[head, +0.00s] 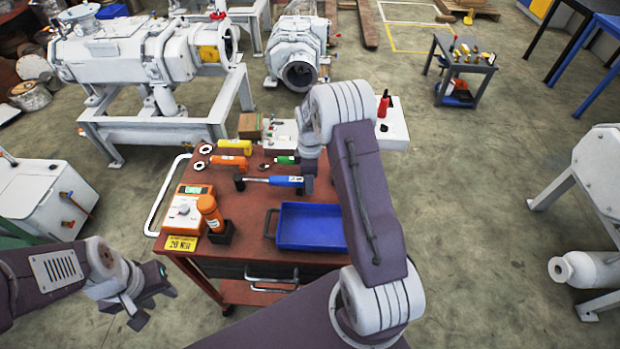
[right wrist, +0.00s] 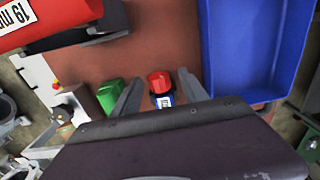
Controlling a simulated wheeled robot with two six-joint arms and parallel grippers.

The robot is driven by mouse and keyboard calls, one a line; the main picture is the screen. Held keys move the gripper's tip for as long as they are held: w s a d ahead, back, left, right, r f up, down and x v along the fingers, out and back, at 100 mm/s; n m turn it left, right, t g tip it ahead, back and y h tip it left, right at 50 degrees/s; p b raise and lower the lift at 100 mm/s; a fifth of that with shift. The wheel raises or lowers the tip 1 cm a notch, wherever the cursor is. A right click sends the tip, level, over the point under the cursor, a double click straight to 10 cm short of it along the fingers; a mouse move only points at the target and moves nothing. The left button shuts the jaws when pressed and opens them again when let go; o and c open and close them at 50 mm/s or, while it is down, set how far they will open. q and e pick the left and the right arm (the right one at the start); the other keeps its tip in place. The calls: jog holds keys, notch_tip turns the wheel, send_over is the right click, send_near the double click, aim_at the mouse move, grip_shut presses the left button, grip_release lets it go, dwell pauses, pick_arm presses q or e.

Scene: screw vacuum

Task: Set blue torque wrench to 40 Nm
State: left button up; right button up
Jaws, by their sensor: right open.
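The blue torque wrench (head: 284,181) lies on the red-brown cart top, its blue handle pointing right and its head to the left. In the right wrist view its handle end with a red cap (right wrist: 160,82) shows between the two grey fingers. My right gripper (right wrist: 159,88) is open around that end, with a gap visible on both sides. In the head view my right arm partly hides this gripper. My left gripper (head: 152,297) is open and empty, off the cart's front left corner. The wrench's scale is too small to read.
A blue tray (head: 330,246) lies in front of the wrench. An orange and white device (head: 184,208) and an orange tool (head: 210,212) in a black holder stand left. Yellow (head: 236,146), orange (head: 228,162) and green (head: 286,160) tools lie behind.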

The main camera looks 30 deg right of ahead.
jog(key=shift+w+a, duration=0.1)
jog(key=shift+c, duration=0.9)
grip_shut()
jog(key=shift+f+t+b, duration=0.1)
jog(key=shift+t+b, duration=0.2)
jog(key=shift+b, duration=0.3)
jog(key=t+h+b, duration=0.1)
jog(key=t+b, duration=0.1)
jog(key=b, duration=0.5)
jog(key=f+t+h+b, duration=0.1)
jog(key=t+b, duration=0.1)
jog(key=b, duration=0.5)
jog(key=s+f+t+h+b, duration=0.1)
jog(key=b, duration=0.7)
jog(key=shift+a+f+t+h, duration=0.2)
jog(key=shift+a+t+h, duration=0.05)
jog(key=shift+t+h, duration=0.15)
jog(key=t+b, duration=0.1)
jog(key=b, duration=0.4)
jog(key=t+h+b, duration=0.1)
jog(key=b, duration=0.3)
jog(key=r+t+h+b, duration=0.1)
jog(key=b, duration=0.4)
jog(key=shift+s+a+b, duration=0.15)
jog(key=shift+s+b, duration=0.1)
jog(key=shift+b, duration=0.05)
jog(key=shift+r+t+h+b, duration=0.3)
jog(key=shift+t+b, duration=0.1)
jog(key=shift+b, duration=0.35)
